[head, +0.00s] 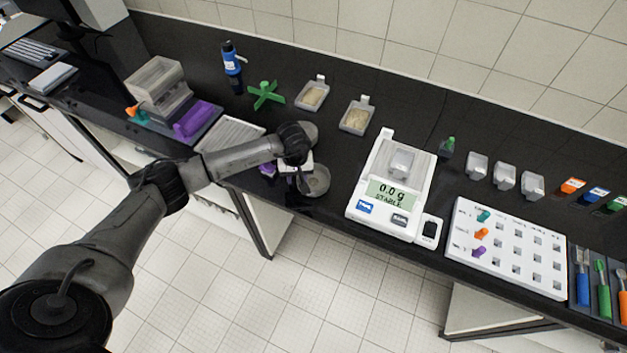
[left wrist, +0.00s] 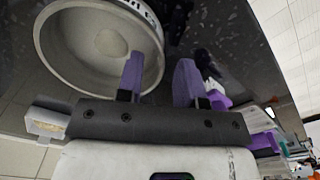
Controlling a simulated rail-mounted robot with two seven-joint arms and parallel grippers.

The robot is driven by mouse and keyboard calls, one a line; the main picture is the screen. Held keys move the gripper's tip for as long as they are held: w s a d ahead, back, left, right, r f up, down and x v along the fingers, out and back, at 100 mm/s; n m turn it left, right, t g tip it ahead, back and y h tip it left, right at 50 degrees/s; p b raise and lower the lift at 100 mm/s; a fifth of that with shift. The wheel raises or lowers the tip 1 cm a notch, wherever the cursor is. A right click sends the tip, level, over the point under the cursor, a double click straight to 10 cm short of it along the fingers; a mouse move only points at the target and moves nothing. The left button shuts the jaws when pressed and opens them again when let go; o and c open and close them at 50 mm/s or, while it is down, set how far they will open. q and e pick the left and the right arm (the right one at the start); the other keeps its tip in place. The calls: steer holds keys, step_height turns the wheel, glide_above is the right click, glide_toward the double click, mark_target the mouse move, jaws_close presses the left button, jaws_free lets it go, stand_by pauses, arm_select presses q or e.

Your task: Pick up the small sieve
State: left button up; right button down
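A round grey metal sieve-like dish (head: 316,181) lies near the counter's front edge in the head view, just right of my left gripper (head: 297,172). A second round grey piece (head: 304,132) shows partly behind my left wrist. I cannot tell for sure which one is the small sieve. In the left wrist view, a round pale sieve-like dish (left wrist: 105,42) with marks on its rim fills the upper left. My left gripper's two purple fingers (left wrist: 159,82) are apart: one overlaps the rim in the picture, the other is outside it. Contact is not clear. My right gripper is out of view.
A white balance (head: 388,190) reading 0.0 g stands to the right, with a white hole rack (head: 508,246) beyond it. Two sample trays (head: 312,94) (head: 356,116) and a green cross-shaped piece (head: 266,94) sit behind. A purple block (head: 194,120) is to the left.

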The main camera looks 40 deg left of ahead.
arm_select(q)
steer(key=shift+f, duration=0.45)
steer(key=shift+c, duration=0.4)
jaws_close()
